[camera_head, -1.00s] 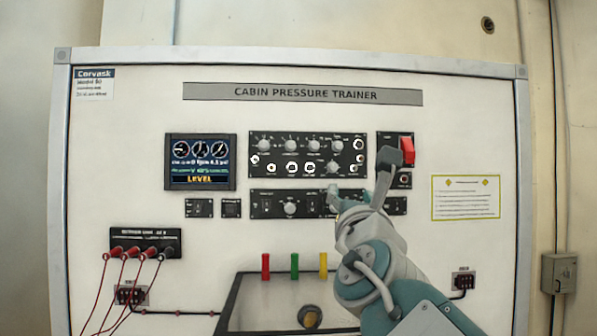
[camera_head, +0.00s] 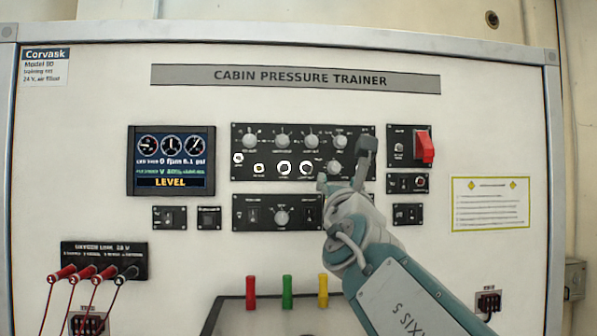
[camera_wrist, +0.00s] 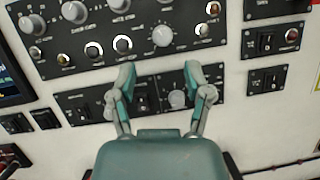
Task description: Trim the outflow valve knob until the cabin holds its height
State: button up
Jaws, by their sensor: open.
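The trainer's upper panel (camera_head: 270,155) carries several round knobs with labels too small to read, so I cannot tell which is the outflow valve knob. A large pale knob (camera_wrist: 162,35) on it shows just beyond my gripper (camera_wrist: 159,75) in the wrist view. Another knob (camera_wrist: 178,100) on the lower panel (camera_wrist: 60,103) shows between my fingers, low in the gap. My gripper (camera_head: 345,165) is open and empty in front of the right part of these panels. It hides part of the lower panel in the head view. The display (camera_head: 172,161) shows LEVEL in yellow.
A red-covered switch (camera_head: 424,147) is on a small panel right of my gripper. Small switch panels (camera_head: 407,214) sit below it. Red and black plugs with leads (camera_head: 90,272) hang at lower left. Red, green and yellow posts (camera_head: 287,292) stand below the panels.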

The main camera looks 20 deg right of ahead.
aim_at(335, 169)
jog(key=x, duration=0.5)
jog(key=shift+w+d, duration=0.1)
jog(key=shift+d, duration=0.25)
jog(key=shift+w+r, duration=0.15)
jog(key=shift+w, duration=0.2)
grip_shut()
